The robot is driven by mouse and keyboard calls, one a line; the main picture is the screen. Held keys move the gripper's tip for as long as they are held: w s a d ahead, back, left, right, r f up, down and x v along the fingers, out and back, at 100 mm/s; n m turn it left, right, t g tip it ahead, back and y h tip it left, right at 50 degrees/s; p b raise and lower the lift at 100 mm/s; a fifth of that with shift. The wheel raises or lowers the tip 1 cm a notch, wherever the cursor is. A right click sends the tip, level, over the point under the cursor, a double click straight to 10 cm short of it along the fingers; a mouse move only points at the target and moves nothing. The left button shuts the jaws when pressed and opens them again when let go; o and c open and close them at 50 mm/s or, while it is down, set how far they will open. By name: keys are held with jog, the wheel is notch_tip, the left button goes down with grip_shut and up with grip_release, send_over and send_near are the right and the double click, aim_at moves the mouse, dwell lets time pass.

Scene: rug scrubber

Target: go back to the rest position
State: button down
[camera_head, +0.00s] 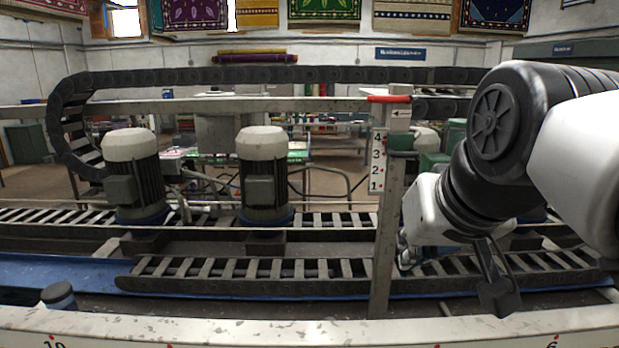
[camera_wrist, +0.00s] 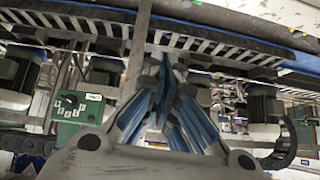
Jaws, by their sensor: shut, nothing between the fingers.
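My gripper (camera_wrist: 170,72) fills the lower middle of the wrist view. Its blue-padded fingers come together at the tips and hold nothing. In the head view my arm reaches in from the right, and the dark end of my gripper (camera_head: 497,285) hangs in front of the slatted chain track, near the front rail. The fingertips are hard to make out there.
Two motors with pale caps (camera_head: 132,170) (camera_head: 263,175) stand behind the slatted track (camera_head: 250,268). A numbered post (camera_head: 378,160) with a red top rises just left of my arm. A pale front rail (camera_head: 250,330) crosses the bottom. A dark cable chain (camera_head: 300,75) runs above.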

jog(key=s+f+g+b, duration=0.1)
jog(key=s+f+b, duration=0.3)
jog(key=f, duration=0.7)
jog(key=s+f+g+b, duration=0.1)
jog(key=s+f+b, duration=0.2)
jog(key=f, duration=0.9)
jog(key=s+f+g+b, duration=0.1)
jog(key=s+f+b, duration=0.3)
jog(key=s+f, duration=0.4)
notch_tip(320, 180, down, 3)
jog(key=shift+s+d+f+g+b, duration=0.2)
jog(key=shift+d+g+b, duration=0.05)
jog(key=shift+g+b, duration=0.05)
jog(key=shift+d, duration=0.1)
